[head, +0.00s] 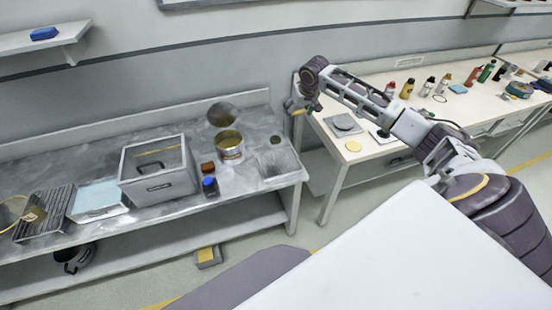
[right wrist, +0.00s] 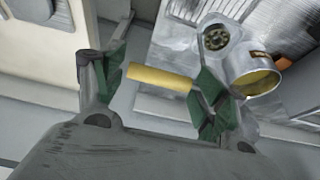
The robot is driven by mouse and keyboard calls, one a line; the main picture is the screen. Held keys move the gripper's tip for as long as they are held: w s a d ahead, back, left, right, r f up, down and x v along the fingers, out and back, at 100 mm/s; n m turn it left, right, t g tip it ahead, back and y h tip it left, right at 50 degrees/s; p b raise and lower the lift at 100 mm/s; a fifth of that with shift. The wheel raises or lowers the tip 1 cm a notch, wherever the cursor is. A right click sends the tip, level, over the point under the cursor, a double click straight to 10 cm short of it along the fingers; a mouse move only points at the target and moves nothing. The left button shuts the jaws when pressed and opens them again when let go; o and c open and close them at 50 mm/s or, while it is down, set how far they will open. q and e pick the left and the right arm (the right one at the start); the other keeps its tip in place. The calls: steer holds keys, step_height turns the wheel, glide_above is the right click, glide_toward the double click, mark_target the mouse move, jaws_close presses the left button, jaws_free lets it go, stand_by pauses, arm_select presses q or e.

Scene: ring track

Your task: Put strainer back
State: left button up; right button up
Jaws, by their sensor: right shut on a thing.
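My right gripper (head: 300,105) is above the gap between the metal bench and the white table. Whether this cylinder belongs to a strainer I cannot tell. A round yellow-rimmed piece (head: 12,210), possibly a strainer, is at the far left by the dark rack (head: 45,215). A metal pot (head: 229,150) with a yellowish inside stands on the bench; it also shows in the right wrist view (right wrist: 248,68). My left gripper is not in view.
The metal bench (head: 150,212) also holds a grey open box (head: 160,188), a light blue tray (head: 97,200) and small jars (head: 209,186). A round grey disc (head: 222,115) is behind the pot. The white table (head: 375,150) holds several bottles at its back.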

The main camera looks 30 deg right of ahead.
steer(key=shift+f, duration=2.55)
steer(key=shift+f+p, duration=0.4)
steer(key=shift+f, duration=2)
steer(key=o, duration=1.5)
steer(key=shift+f, duration=0.1)
steer(key=shift+o, duration=0.2)
steer(key=v, duration=1.2)
